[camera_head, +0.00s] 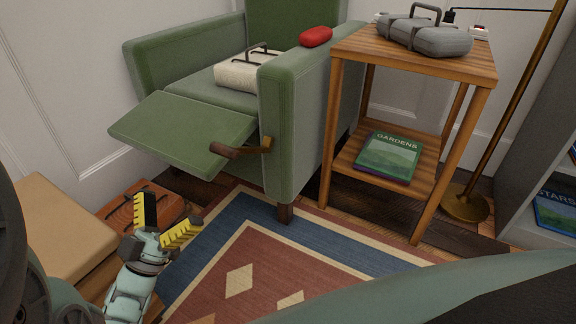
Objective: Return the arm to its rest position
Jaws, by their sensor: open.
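My gripper (165,224) is at the lower left, pale green with two yellow-padded fingers spread apart. It is open, with nothing between the fingers. It points up in the picture, in front of a reddish-brown wooden box (118,209) with a dark handle. My arm behind it runs down to the bottom edge, where part of it is cut off.
A green recliner (290,120) has its footrest (180,130) out. A white handled bag (240,74) and red case (316,36) rest on it. A wooden side table (400,58) holds a grey case (424,38). A tan box (50,225) stands close left; the rug (300,255) is clear.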

